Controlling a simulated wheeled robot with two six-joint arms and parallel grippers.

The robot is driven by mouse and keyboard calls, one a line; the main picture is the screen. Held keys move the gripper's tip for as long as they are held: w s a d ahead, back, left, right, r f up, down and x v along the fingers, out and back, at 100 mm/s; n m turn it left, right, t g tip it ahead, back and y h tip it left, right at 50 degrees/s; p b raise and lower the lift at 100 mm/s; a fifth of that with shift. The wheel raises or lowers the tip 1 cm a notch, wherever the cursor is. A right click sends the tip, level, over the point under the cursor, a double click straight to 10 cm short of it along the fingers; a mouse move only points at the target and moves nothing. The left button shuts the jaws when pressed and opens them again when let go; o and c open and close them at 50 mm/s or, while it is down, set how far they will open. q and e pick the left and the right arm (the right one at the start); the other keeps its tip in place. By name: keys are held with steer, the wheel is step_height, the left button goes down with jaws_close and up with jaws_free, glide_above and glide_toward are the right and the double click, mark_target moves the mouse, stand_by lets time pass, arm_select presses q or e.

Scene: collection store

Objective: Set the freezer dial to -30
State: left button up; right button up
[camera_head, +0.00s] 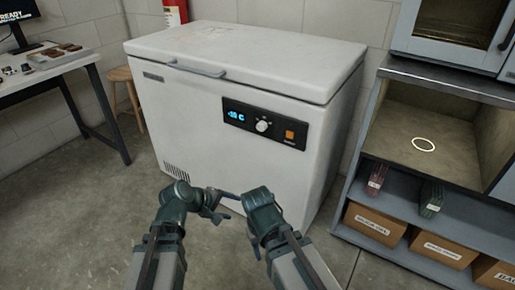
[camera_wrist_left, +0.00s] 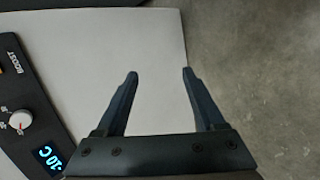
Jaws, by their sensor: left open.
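The white chest freezer (camera_head: 190,115) stands with its lid shut. Its black control panel (camera_head: 285,137) carries a blue lit display (camera_head: 236,116), a pale round dial (camera_head: 262,126) and an orange button (camera_head: 290,134). In the left wrist view the dial (camera_wrist_left: 19,120) is at the left edge and the display (camera_wrist_left: 47,157) reads about -10 C. My left gripper (camera_wrist_left: 160,73) is open and empty, over the freezer's plain front beside the panel. In the head view it (camera_head: 217,207) is low before the freezer, below the dial. My right gripper (camera_head: 232,197) is close by, its jaws unclear.
A shelf unit (camera_head: 432,82) with cardboard boxes (camera_head: 375,224) stands to the right. A desk (camera_head: 45,72) with a monitor and a wooden stool (camera_head: 120,75) are at the left. The floor (camera_head: 75,215) at the front left is clear.

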arm_select(q)
steer(key=w+d+r+n+t+h, duration=0.1)
steer(key=w+r+n+t+h, duration=0.1)
steer(key=w+r+n+t, duration=0.2)
steer(key=w+d+r+n+t+h, duration=0.1)
steer(key=w+r+n+t, duration=0.3)
steer(key=r+n, duration=0.7)
steer(key=n+t+h, duration=0.1)
steer(key=n, duration=0.4)
steer(key=shift+r, duration=0.25)
